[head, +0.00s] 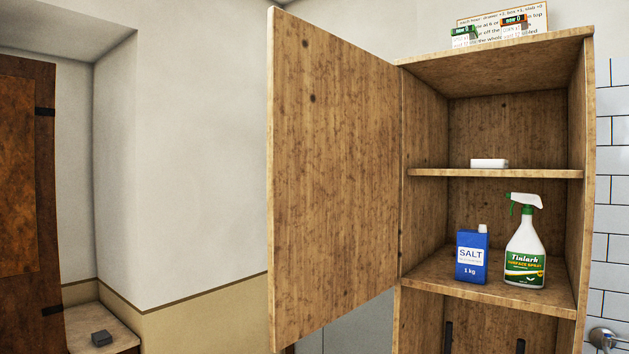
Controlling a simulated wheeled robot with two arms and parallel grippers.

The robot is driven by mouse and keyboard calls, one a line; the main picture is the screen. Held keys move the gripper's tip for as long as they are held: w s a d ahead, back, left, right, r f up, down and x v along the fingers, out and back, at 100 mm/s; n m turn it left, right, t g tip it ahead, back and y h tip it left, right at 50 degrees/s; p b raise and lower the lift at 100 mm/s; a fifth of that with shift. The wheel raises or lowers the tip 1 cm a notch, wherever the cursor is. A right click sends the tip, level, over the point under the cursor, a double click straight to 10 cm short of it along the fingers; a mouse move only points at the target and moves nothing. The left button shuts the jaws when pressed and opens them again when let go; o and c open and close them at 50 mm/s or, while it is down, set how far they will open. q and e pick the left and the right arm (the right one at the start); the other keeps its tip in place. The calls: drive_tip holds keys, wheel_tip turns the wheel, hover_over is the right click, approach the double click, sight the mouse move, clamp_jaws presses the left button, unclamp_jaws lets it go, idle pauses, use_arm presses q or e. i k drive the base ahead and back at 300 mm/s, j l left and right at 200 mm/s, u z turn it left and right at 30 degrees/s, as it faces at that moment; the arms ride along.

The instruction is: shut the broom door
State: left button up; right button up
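A wooden cabinet door (335,180) stands wide open, hinged at the left side of a tall wooden cabinet (588,170) and swung out to the left. No label marks it as the broom door, and no broom is in view. Inside the cabinet, a white block (489,163) lies on the upper shelf (440,173). A blue salt box (471,258) and a green and white spray bottle (526,255) stand on the lower shelf (430,273). Neither of my grippers is in view.
A sign (500,27) with small tags stands on the cabinet top. A metal fitting (605,338) is at the lower right on the tiled wall.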

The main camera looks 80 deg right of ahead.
sight(333, 107)
drive_tip(key=i+z, duration=0.55)
drive_tip(key=z, duration=0.15)
drive_tip(key=i+j+z, duration=0.15)
drive_tip(key=i+z, duration=0.2)
drive_tip(key=i+l+z, duration=0.1)
drive_tip(key=z, duration=0.35)
drive_tip(key=i+z, duration=0.25)
drive_tip(key=z, duration=0.15)
drive_tip(key=i+z, duration=0.15)
drive_tip(key=z, duration=0.3)
drive_tip(key=i+j+z, duration=0.15)
drive_tip(key=z, duration=0.3)
drive_tip(key=i+j+z, duration=0.15)
drive_tip(key=z, duration=0.3)
drive_tip(key=i+j+z, duration=0.1)
drive_tip(key=z, duration=0.3)
drive_tip(key=i+j+z, duration=0.4)
drive_tip(key=j+z, duration=0.2)
drive_tip(key=j, duration=0.15)
